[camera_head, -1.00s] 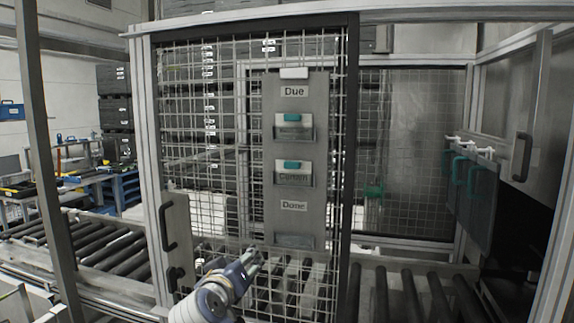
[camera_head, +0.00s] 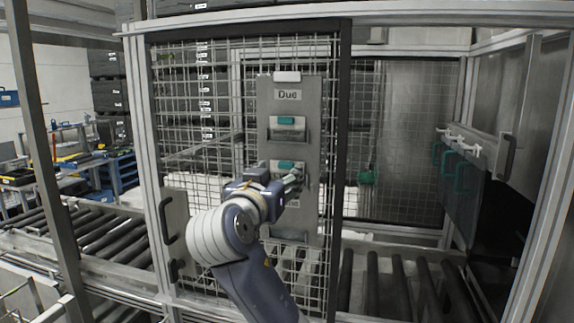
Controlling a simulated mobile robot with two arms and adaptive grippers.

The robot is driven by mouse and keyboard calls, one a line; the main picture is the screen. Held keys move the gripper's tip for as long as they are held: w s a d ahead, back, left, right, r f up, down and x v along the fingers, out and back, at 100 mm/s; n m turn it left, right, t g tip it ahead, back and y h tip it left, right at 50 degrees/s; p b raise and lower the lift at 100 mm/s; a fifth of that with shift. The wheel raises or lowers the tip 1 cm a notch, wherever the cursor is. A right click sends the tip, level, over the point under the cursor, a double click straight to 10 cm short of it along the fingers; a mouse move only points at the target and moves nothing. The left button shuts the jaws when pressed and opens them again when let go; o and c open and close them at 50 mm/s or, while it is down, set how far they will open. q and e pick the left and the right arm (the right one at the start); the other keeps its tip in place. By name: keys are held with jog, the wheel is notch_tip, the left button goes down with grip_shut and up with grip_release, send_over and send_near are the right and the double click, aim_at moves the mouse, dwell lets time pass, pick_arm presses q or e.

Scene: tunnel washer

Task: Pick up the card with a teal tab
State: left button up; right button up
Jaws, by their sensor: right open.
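A grey board (camera_head: 265,100) hangs on the mesh door, with a "Due" label (camera_head: 288,95) near its top. Below the label, a card with a teal tab (camera_head: 286,120) stands in an upper pocket (camera_head: 288,137). A second teal tab (camera_head: 286,164) shows in the pocket below, whose front is partly hidden by my right gripper (camera_head: 295,180). My right gripper is open, its fingertips in front of or beside that lower pocket; I cannot tell whether they touch it. My left gripper is not in view.
The mesh door (camera_head: 205,130) stands behind the board, with a dark handle (camera_head: 167,222) at its left. Roller conveyors (camera_head: 400,285) run at right and left. Teal-handled dark panels (camera_head: 462,205) hang at the right.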

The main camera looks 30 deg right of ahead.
aim_at(285, 168)
jog(key=p+x, duration=0.3)
jog(key=x, duration=0.1)
jog(key=shift+w+a, duration=0.1)
jog(key=shift+w, duration=0.05)
jog(key=shift+w+d+f, duration=0.1)
jog(key=shift+w+d, duration=0.1)
jog(key=shift+d, duration=0.15)
jog(key=shift+a, duration=0.15)
jog(key=c, duration=0.9)
